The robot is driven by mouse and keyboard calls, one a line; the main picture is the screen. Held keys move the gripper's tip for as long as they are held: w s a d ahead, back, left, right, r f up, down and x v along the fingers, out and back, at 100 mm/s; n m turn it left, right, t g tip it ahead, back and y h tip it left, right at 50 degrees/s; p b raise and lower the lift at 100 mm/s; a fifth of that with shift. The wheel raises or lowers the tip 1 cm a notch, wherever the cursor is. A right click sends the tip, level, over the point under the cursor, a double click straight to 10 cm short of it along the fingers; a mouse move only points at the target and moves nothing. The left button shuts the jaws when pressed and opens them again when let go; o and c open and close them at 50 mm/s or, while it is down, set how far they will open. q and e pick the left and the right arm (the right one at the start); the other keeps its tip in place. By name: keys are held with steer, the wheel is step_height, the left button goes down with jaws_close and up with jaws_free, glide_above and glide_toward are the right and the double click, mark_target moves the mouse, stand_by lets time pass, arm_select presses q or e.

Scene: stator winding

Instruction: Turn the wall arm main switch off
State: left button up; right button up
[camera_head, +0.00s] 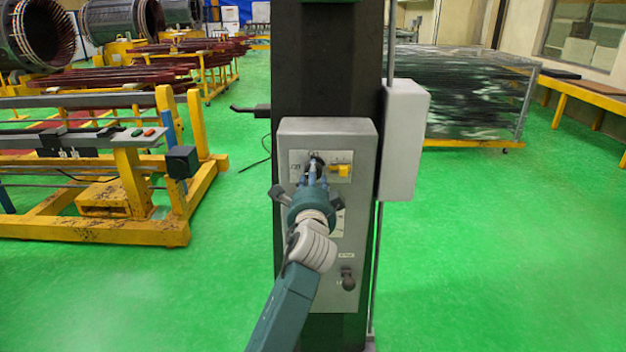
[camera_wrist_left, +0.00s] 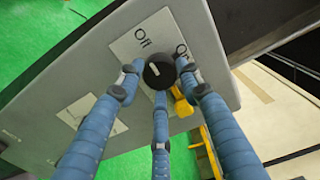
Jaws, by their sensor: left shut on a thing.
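The wall arm main switch is a round black knob (camera_wrist_left: 158,71) on a white label plate with "Off" and "On" printed above it in the left wrist view. A white mark on the knob lies on its side towards "Off". In the head view the knob (camera_head: 316,160) is partly hidden behind my fingers, near the top of a grey control box (camera_head: 360,215). My left gripper (camera_head: 315,175) has its blue fingers closed around the knob; the left wrist view shows the fingertips (camera_wrist_left: 157,78) at its rim. My right gripper is not in view.
A yellow part (camera_head: 342,171) sticks out right of the knob. A lower black knob (camera_head: 348,278) is on the same box. The box is on a dark column (camera_head: 325,60), with a second grey box (camera_head: 404,140) beside it. Yellow frames (camera_head: 100,228) stand left; green floor is open right.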

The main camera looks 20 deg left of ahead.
arm_select(q)
steer(key=shift+f, duration=0.1)
steer(key=o, duration=1.1)
steer(key=shift+o, duration=0.2)
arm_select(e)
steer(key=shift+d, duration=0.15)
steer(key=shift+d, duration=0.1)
arm_select(q)
steer(key=shift+s+d, duration=0.1)
steer(key=shift+s, duration=0.05)
steer(key=v, duration=1.1)
steer(key=shift+s, duration=0.35)
steer(key=shift+d, duration=0.15)
